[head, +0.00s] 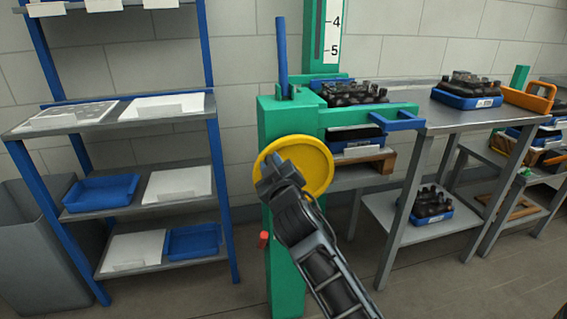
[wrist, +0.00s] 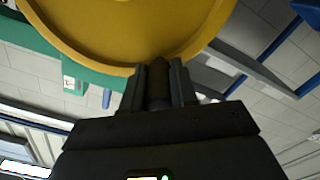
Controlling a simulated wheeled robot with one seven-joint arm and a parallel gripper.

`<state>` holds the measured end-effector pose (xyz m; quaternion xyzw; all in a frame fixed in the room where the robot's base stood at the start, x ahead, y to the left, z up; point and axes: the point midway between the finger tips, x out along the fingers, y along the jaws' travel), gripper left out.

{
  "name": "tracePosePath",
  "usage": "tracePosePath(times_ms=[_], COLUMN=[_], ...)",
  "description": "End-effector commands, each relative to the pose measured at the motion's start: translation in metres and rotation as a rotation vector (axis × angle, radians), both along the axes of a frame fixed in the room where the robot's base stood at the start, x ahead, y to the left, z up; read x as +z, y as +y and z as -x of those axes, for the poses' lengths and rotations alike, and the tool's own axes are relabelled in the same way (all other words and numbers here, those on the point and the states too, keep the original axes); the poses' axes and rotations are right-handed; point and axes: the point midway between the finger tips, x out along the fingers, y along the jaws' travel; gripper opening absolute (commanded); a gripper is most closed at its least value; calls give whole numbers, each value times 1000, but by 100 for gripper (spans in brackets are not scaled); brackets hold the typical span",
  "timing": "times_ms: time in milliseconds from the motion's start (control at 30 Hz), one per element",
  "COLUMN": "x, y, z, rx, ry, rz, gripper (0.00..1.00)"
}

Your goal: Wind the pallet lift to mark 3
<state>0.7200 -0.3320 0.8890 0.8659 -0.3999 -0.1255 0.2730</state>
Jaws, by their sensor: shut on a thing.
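The pallet lift is a green post (head: 284,122) with a yellow handwheel (head: 322,150) on its front. A white scale (head: 332,35) on its mast shows marks 4 and 5; mark 3 is outside the picture. I cannot make out a pointer. Green fork arms (head: 375,113) reach right from the post, beside a blue tray of dark bottles (head: 350,93). My gripper (head: 272,183) is at the wheel's lower left. In the wrist view my gripper (wrist: 158,85) is shut on the wheel's dark handle (wrist: 157,80), with the yellow wheel (wrist: 130,30) just beyond.
A blue lever (head: 281,50) stands upright on the post, and a red knob (head: 263,240) sticks out low on its left. A blue-framed shelf rack (head: 215,140) stands left. A steel table (head: 465,118) with a bottle tray (head: 467,92) stands right. Floor between rack and post is clear.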

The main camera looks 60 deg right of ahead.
Motion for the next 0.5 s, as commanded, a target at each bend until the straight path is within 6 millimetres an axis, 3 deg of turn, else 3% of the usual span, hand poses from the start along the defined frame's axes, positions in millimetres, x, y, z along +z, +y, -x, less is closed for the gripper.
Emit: tracePosePath(times_ms=[500], x=[-45], y=[18], z=[-20], rx=[6], ry=[376], rz=[318], gripper=[0])
